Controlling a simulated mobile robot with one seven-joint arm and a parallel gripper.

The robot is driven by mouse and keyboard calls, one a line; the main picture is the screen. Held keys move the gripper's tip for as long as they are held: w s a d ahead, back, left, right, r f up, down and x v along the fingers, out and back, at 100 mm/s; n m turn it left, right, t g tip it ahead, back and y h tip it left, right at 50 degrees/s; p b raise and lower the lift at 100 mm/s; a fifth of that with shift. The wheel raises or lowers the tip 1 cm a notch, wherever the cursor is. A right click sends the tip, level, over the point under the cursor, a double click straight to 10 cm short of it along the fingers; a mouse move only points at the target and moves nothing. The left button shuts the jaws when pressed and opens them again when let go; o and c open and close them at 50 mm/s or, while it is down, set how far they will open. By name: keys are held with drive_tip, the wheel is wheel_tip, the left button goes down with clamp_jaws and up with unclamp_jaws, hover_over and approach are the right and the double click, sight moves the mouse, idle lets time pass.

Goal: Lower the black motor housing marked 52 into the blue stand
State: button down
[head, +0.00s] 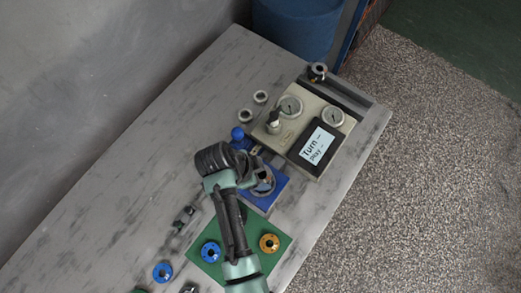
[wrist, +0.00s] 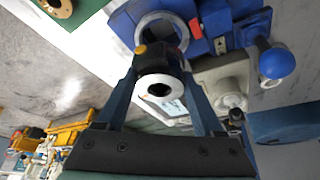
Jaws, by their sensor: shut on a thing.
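The black motor housing (wrist: 176,65) is between the two fingers of my gripper (wrist: 161,72) in the wrist view, with a pale metal ring end with a dark bore facing the camera. The gripper is shut on it. The mark 52 cannot be read. The blue stand (wrist: 197,46) with a metal ring (wrist: 150,24) lies just beyond the housing in that view. In the head view the blue stand (head: 275,197) is partly covered by my arm and gripper (head: 262,175). I cannot tell whether the housing touches the stand.
A beige gauge unit with a display (head: 315,147) stands close to the right of the stand. A blue ball knob (head: 237,133) is behind it. A green mat (head: 262,225) with blue and orange round parts lies in front. The left of the table (head: 130,180) is mostly clear.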

drive_tip(key=shift+f+b, duration=0.4)
drive_tip(key=shift+f, duration=0.15)
idle(0.9)
drive_tip(key=shift+f+b, duration=1.2)
drive_tip(key=shift+f, duration=0.4)
drive_tip(key=shift+f, duration=0.45)
unclamp_jaws()
drive_tip(key=shift+f, duration=0.1)
idle(0.3)
